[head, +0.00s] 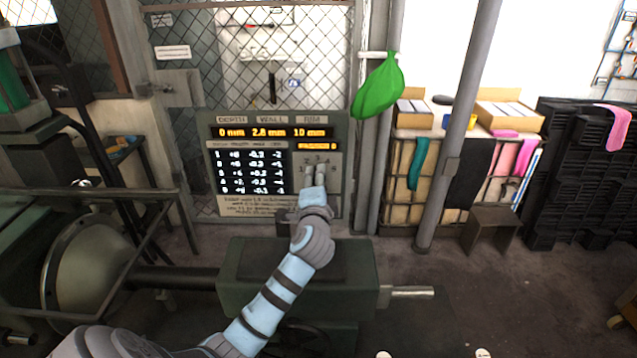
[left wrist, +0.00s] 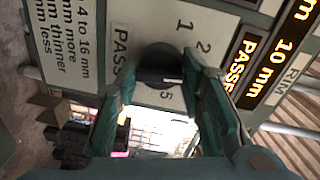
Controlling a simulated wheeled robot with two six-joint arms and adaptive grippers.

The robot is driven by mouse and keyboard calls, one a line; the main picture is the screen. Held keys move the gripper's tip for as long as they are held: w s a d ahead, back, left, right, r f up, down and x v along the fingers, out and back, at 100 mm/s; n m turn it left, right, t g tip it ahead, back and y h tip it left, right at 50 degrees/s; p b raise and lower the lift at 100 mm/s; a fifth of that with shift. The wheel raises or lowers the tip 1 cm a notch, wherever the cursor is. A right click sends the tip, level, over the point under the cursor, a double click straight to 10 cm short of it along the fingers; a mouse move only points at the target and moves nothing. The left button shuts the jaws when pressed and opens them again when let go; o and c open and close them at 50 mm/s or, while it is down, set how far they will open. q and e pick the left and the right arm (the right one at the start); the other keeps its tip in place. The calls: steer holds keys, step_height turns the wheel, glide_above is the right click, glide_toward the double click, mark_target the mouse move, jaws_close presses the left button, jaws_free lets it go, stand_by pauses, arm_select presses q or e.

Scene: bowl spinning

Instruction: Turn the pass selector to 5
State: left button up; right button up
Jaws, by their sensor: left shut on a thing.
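A grey-green control panel (head: 341,135) stands in front of the mesh fence, with lit readouts of 0 mm depth, 2.8 mm wall, 10 mm rim and passes 0. My left gripper (head: 314,178) reaches its lower right part and hides most of the pass selector in the head view. In the left wrist view, the dark round selector knob (left wrist: 158,62) sits between the two fingers of my left gripper (left wrist: 160,75), which is shut on it. The numbers 1, 2 and 5 show around the knob. Its pointer direction cannot be told. My right gripper is not in view.
A lathe-like machine (head: 300,270) lies below and in front of the panel, with a round faceplate (head: 85,265) at left. A grey post (head: 462,130) stands to the right. A green bag (head: 380,88) hangs beside the panel. Open floor lies at lower right.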

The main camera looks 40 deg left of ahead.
arm_select(q)
steer(key=shift+r, duration=0.3)
steer(key=o, duration=1.1)
steer(key=shift+a+f, duration=0.15)
steer(key=shift+f, duration=0.05)
steer(key=v, duration=1.2)
steer(key=shift+s, duration=0.1)
